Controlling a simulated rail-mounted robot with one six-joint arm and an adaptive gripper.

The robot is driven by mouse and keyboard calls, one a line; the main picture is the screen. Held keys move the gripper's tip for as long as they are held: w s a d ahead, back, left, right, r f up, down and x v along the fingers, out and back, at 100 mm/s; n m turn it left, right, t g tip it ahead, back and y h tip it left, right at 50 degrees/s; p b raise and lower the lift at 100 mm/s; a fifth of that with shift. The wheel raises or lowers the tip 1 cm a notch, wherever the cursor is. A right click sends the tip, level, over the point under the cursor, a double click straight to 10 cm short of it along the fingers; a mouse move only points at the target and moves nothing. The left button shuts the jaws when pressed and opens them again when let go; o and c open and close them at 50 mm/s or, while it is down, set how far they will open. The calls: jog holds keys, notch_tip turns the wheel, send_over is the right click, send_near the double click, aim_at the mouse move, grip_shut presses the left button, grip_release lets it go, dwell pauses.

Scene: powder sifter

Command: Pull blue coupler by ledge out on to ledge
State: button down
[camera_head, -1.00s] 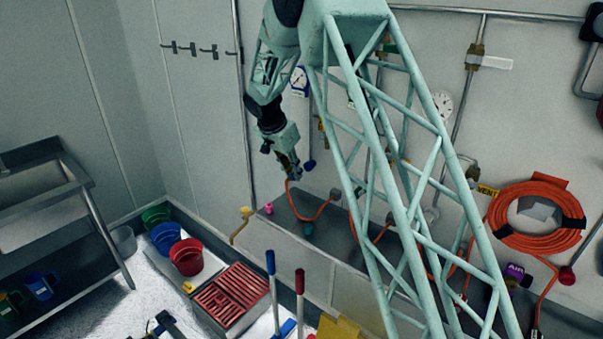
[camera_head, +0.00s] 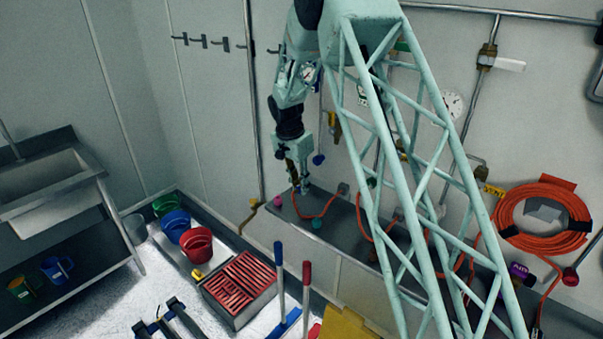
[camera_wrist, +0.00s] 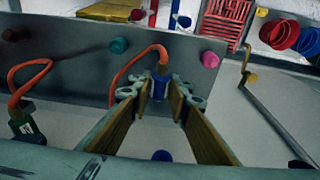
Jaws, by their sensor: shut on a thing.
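The blue coupler (camera_wrist: 159,88) sits between the fingertips of my gripper (camera_wrist: 161,84) in the wrist view, with an orange hose (camera_wrist: 135,66) joined to its far end. My gripper is shut on it. In the head view my gripper (camera_head: 301,186) points down close to the wall, just above the back of the grey ledge (camera_head: 340,232). The coupler itself is too small to make out there. The ledge also shows in the wrist view (camera_wrist: 75,70), beyond the fingertips. The orange hose (camera_head: 322,214) runs from the gripper down over the ledge.
A pink cap (camera_head: 278,200) and a teal cap (camera_head: 317,223) sit along the ledge's front. A blue round cap (camera_head: 318,160) hangs by the wall right of my gripper. A bent yellow-ended pipe (camera_head: 250,215) is at the ledge's left end. A coiled orange hose (camera_head: 541,220) hangs at right.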

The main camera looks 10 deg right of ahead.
jog(key=shift+s+a+f+y+p, duration=0.2)
jog(key=shift+s+f, duration=0.2)
jog(key=shift+f, duration=0.05)
jog(key=shift+s+a+f+y+p, duration=0.2)
jog(key=shift+s+f, duration=0.15)
jog(key=shift+f, duration=0.1)
jog(key=shift+w+d+f, duration=0.1)
jog(key=shift+f, duration=0.1)
jog(key=shift+w+d+f, duration=0.35)
jog(key=shift+d+f, duration=0.15)
jog(key=shift+f, duration=0.25)
jog(key=shift+w+d+f, duration=0.4)
jog(key=shift+d+f, duration=0.05)
jog(key=shift+f, duration=0.35)
jog(key=shift+w+d+f, duration=0.35)
jog(key=shift+d+f, duration=0.15)
jog(key=shift+f, duration=0.25)
jog(key=shift+f+b, duration=0.7)
jog(key=shift+f, duration=0.2)
jog(key=shift+f, duration=0.1)
jog(key=c, duration=2.4)
grip_release()
jog(key=shift+o, duration=0.2)
